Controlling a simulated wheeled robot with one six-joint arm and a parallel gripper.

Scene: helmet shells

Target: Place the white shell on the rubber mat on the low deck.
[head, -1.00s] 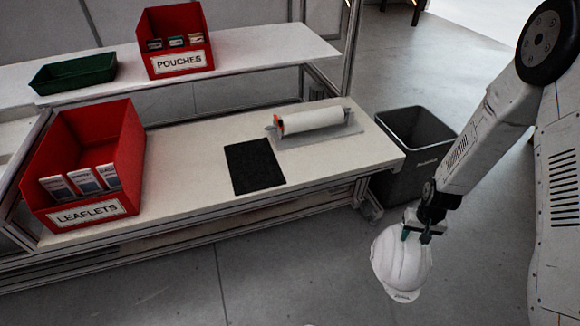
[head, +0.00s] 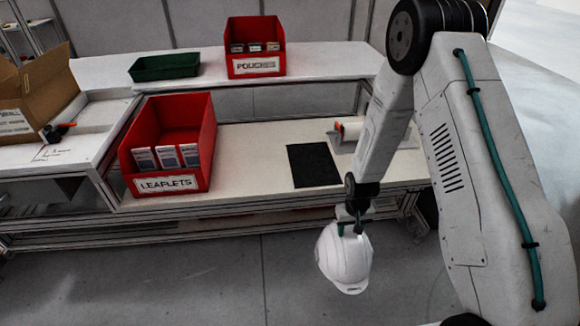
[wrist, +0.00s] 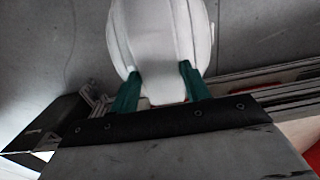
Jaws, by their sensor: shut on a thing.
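The white shell (head: 344,258) hangs from my gripper (head: 354,226) in front of the low deck (head: 240,150), over the grey floor and below deck height. In the wrist view the two green fingers (wrist: 159,90) are shut on the shell (wrist: 160,40) near its rim. The black rubber mat (head: 313,165) lies flat and bare on the low deck, behind and to the left of my forearm. The shell is apart from the deck and the mat.
A red LEAFLETS bin (head: 170,145) stands on the deck left of the mat. An upper shelf holds a red POUCHES bin (head: 256,47) and a green tray (head: 164,66). An open carton (head: 40,92) stands far left.

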